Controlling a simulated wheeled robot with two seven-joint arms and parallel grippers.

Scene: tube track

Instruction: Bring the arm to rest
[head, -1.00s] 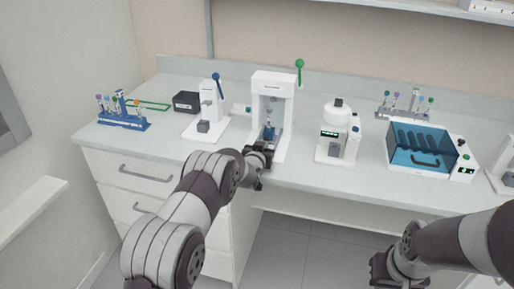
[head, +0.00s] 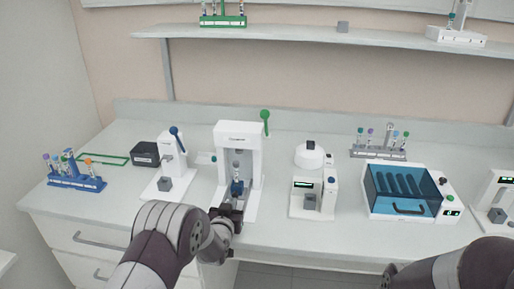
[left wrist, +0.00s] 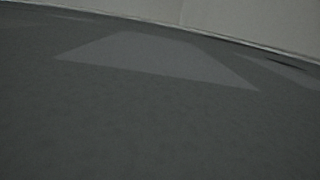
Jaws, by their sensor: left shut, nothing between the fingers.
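My left gripper (head: 228,213) is at the front of the white press-like machine (head: 236,138) on the bench, close to its base. It is shut, and I see nothing held in it. A small blue part (head: 237,188) stands inside the machine just beyond the gripper; whether they touch is unclear. My left arm reaches in from the bottom. My right arm (head: 460,270) is at the lower right, with its gripper cut off by the frame.
The bench (head: 130,215) holds a blue tube rack (head: 76,181), a white lever device (head: 172,165), a white round-topped device (head: 312,185), a blue-lidded box (head: 404,190) and a grey tube rack (head: 379,150). A shelf (head: 300,36) with a green rack (head: 223,18) runs above.

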